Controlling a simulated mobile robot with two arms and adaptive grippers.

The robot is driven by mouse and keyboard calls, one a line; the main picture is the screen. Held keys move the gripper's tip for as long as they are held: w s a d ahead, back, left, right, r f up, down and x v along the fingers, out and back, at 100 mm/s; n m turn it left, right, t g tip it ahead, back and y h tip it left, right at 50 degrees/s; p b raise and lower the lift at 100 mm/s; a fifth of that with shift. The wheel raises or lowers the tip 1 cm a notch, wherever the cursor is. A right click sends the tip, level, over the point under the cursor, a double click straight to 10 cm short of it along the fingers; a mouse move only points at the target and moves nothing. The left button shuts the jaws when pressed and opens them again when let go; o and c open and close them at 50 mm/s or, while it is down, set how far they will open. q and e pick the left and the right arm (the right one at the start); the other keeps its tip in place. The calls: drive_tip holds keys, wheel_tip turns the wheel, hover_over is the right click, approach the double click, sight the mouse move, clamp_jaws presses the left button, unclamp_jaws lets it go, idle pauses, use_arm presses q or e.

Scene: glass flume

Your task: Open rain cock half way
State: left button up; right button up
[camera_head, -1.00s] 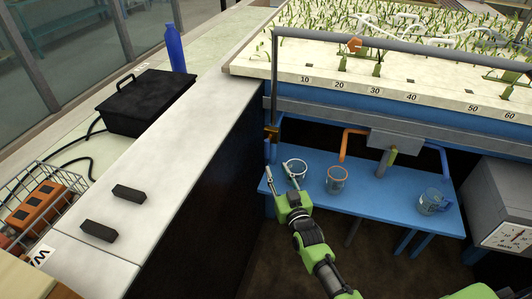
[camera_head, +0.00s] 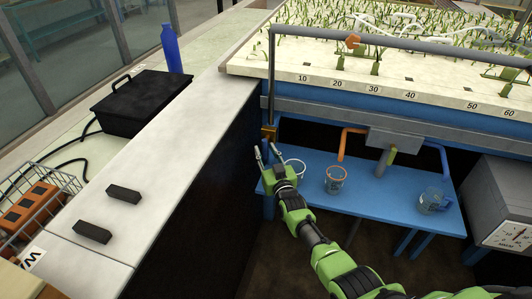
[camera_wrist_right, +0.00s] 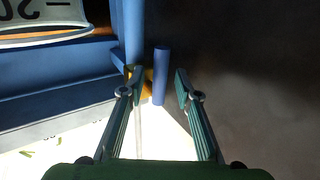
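The rain cock (camera_head: 268,132) is a small brass fitting on the thin upright pipe at the near left corner of the planted bed. In the right wrist view its brass body (camera_wrist_right: 149,86) is partly hidden behind a finger, and its blue lever (camera_wrist_right: 161,72) stands out beside the pipe. My right gripper (camera_head: 267,153) is just below the cock in the head view. In the right wrist view the gripper (camera_wrist_right: 159,88) is open, and the lever shows between its fingertips with gaps on both sides. My left gripper is not in view.
A blue shelf (camera_head: 385,198) below the bed carries a glass jug (camera_head: 295,166) close to my right gripper, a glass beaker (camera_head: 336,180) and a blue-tinted jug (camera_head: 432,201). A dark-sided counter (camera_head: 165,140) stands to the left. A grey box with a dial (camera_head: 500,200) is at right.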

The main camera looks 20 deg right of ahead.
clamp_jaws()
